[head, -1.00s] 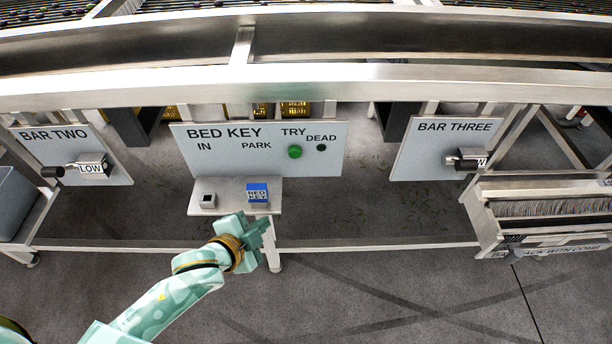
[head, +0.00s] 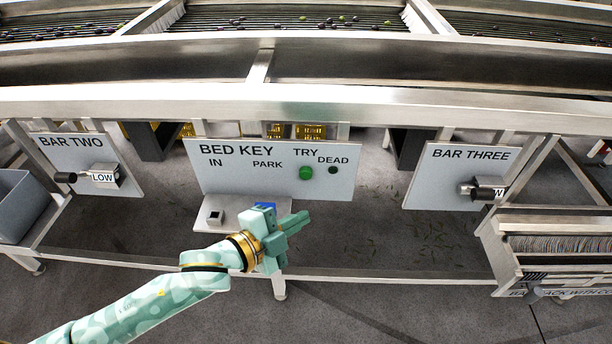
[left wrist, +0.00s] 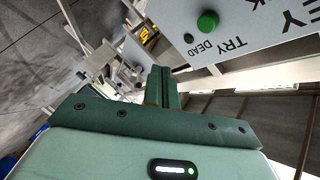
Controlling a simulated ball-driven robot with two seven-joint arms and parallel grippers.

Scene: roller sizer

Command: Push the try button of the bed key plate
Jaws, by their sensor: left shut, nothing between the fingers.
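The bed key plate (head: 225,180) is a pale upright panel in the middle of the head view. Its green try button (head: 306,173) sits under the word TRY, left of a small dark spot marked DEAD (head: 333,170). The button also shows at the top of the left wrist view (left wrist: 207,21). My left gripper (head: 302,220) is shut and empty, below and in front of the button, apart from it. It hides most of the blue bed key block (head: 265,206) on the small shelf. My right gripper is not in view.
The shelf's IN socket (head: 215,217) stands left of the blue block. The bar two plate (head: 85,150) with its LOW knob is at left, the bar three plate (head: 440,170) at right. A steel beam (head: 400,105) runs above. A brush rack (head: 550,245) stands at lower right.

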